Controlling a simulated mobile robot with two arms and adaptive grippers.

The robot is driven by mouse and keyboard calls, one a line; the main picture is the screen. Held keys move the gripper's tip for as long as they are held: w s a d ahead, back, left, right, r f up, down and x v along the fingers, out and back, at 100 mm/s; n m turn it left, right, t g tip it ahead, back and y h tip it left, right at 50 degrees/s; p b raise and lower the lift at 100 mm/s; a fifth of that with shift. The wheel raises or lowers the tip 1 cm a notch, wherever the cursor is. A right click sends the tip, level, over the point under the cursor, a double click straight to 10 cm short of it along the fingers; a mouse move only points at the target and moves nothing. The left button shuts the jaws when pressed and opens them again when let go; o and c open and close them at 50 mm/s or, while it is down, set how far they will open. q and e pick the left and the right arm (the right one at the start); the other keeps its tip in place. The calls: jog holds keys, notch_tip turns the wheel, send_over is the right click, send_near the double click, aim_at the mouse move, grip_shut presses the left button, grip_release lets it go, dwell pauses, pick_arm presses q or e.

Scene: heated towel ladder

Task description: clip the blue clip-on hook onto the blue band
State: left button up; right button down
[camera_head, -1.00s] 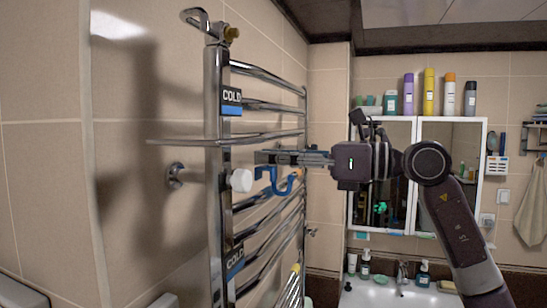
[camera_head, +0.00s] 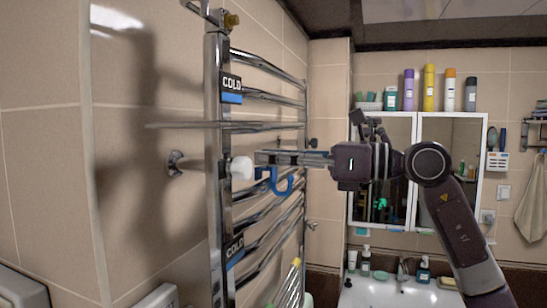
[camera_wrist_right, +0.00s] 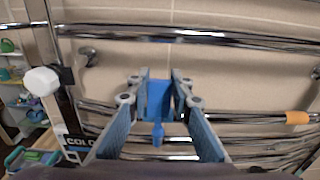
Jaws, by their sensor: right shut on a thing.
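My right gripper (camera_head: 262,158) comes in from the right, in front of the chrome towel ladder (camera_head: 214,190), and is shut on the blue clip-on hook (camera_head: 282,184). The hook's curved lower part hangs below the fingers. In the right wrist view the blue hook (camera_wrist_right: 158,98) sits between the two fingers, with wall and rungs behind it. I cannot tell whether it touches a rung. My left gripper is not in view.
A white knob (camera_head: 241,168) on the post is close to the fingertips. An orange band (camera_wrist_right: 297,117) is on a rung in the right wrist view. A mirror cabinet (camera_head: 419,114) with bottles and a sink (camera_head: 390,295) stand behind my right arm.

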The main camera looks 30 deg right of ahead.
jog(key=shift+f+b, duration=0.7)
jog(key=shift+f, duration=0.2)
jog(key=c, duration=1.7)
grip_release()
jog(key=shift+o, duration=0.2)
jog(key=shift+d, duration=0.1)
jog(key=v, duration=0.9)
